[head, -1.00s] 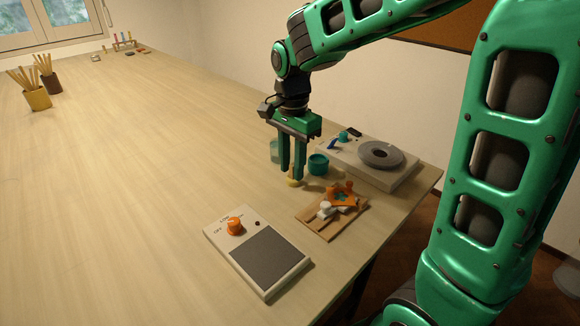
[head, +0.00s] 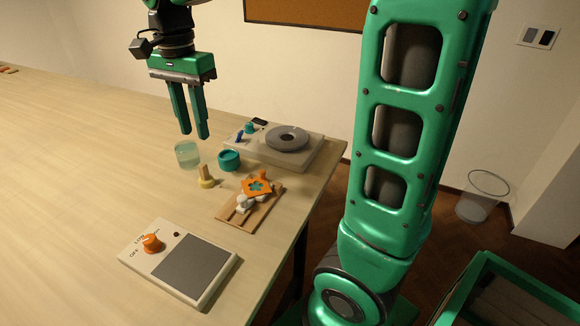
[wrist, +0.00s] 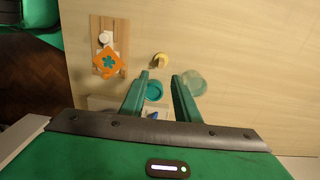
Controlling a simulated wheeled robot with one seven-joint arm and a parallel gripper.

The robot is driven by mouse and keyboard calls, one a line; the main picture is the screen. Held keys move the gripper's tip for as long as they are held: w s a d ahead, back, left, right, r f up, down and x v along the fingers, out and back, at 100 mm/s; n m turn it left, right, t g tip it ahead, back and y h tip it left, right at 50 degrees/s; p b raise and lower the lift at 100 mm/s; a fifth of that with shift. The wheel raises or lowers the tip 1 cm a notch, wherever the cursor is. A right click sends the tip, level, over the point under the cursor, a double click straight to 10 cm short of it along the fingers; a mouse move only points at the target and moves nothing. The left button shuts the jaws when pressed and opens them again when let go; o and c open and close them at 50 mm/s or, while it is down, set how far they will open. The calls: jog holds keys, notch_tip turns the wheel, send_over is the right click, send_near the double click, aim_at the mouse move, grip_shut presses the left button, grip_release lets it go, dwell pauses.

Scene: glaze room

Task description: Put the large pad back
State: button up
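I cannot tell for sure which thing is the large pad. A small yellow pad-like piece with an upright tan handle (head: 205,175) stands on the table; it also shows in the wrist view (wrist: 161,60). An orange piece with a teal flower shape (head: 258,185) lies on a wooden board (head: 233,215) beside a white knobbed part (head: 242,203). In the wrist view the orange piece (wrist: 108,63) lies at the left. My gripper (head: 194,133) is open and empty, above the table near the clear jar (head: 187,154). Nothing shows between its fingers in the wrist view (wrist: 160,77).
A teal cup (head: 229,161) stands beside the jar. Behind is a white device with a grey ring (head: 288,138). A control box with an orange knob and a grey plate (head: 190,268) lies at the front.

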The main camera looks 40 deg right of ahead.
jog(key=s+d+f+n, duration=0.2)
jog(key=s+d+f, duration=0.2)
jog(key=s, duration=0.4)
jog(key=s+d+f+n, duration=0.2)
jog(key=s+d+f, duration=0.2)
jog(key=s+d, duration=0.3)
jog(key=s+d+f+n, duration=0.3)
jog(key=s+d, duration=0.3)
jog(key=s, duration=0.4)
jog(key=shift+f, duration=0.55)
jog(key=shift+d, duration=0.1)
jog(key=shift+w+f, duration=0.25)
jog(key=shift+w, duration=0.3)
